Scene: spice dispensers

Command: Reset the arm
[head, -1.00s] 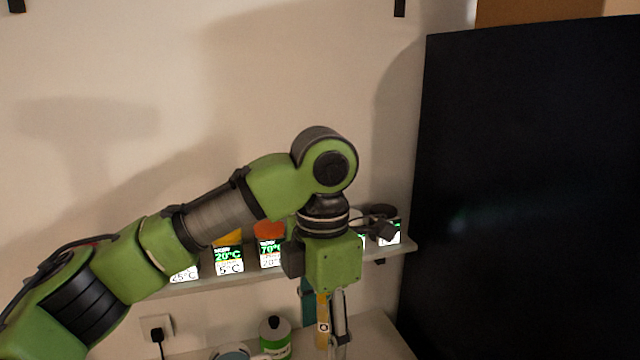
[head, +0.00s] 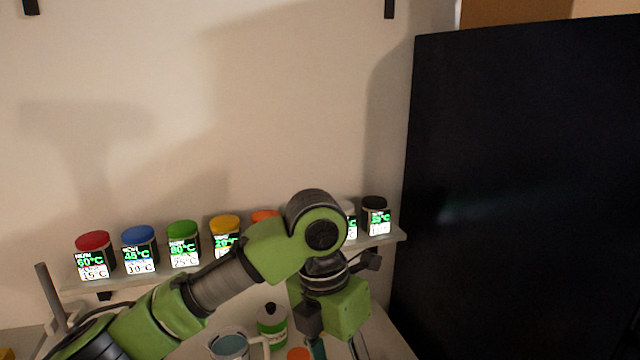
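My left arm comes in from the left and bends down at its wrist in front of the shelf. My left gripper (head: 343,308) is at the bottom centre, over the counter and to the right of a green-and-white bottle (head: 272,328). Its fingers point down and run off the bottom edge, so I cannot see the fingertips or whether they hold anything. My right gripper is not in view.
Spice dispensers with coloured lids stand on a wall shelf (head: 135,277), from a red-lidded one (head: 94,256) to a black-lidded one (head: 375,216). My arm hides part of the row. A mug (head: 230,343) and an orange cap (head: 298,353) are below. A tall black panel (head: 520,190) stands right.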

